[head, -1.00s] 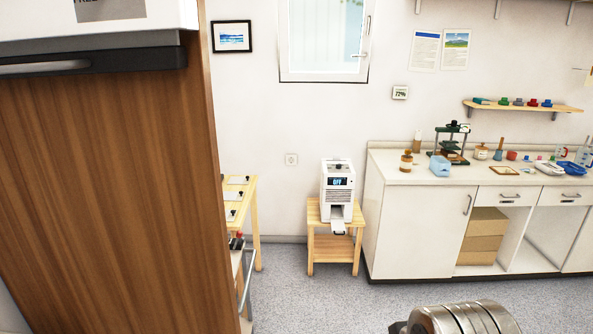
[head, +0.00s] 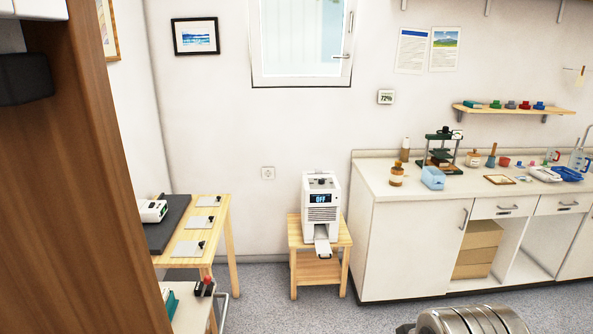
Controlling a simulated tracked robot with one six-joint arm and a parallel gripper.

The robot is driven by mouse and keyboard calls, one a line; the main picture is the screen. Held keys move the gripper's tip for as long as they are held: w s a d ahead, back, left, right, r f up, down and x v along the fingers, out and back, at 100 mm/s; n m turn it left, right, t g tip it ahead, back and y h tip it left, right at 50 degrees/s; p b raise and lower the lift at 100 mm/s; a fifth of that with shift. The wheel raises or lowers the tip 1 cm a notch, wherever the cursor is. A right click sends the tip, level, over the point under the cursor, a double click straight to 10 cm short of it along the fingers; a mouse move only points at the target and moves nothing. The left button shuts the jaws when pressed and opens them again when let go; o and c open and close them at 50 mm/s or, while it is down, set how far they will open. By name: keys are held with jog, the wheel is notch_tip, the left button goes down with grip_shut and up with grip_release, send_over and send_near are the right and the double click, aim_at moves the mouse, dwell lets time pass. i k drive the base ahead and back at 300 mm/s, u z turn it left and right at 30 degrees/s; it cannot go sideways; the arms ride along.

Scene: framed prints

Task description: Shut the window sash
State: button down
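The white-framed window (head: 259,77) is high on the back wall, at the top centre of the head view. Its upper part is cut off by the picture edge. The sash (head: 302,75) has pale bluish glass and a lever handle (head: 341,57) low on its right side. A second upright fitting (head: 349,22) shows on the right edge. From here I cannot tell how far the sash stands from its frame. My gripper is not in view; only a rounded metal part of my own body shows at the bottom right.
A tall brown wooden cabinet (head: 95,190) blocks the left. A wooden table (head: 222,215) stands behind it. A small wooden stand (head: 294,232) with a white machine (head: 320,205) is below the window. A white counter (head: 405,245) fills the right. Grey floor (head: 375,318) is open in front.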

aim_at(351, 6)
jog(key=z, duration=0.05)
jog(key=i, duration=2.1)
jog(key=u, duration=0.25)
jog(key=i, duration=1.45)
jog(key=u, duration=0.25)
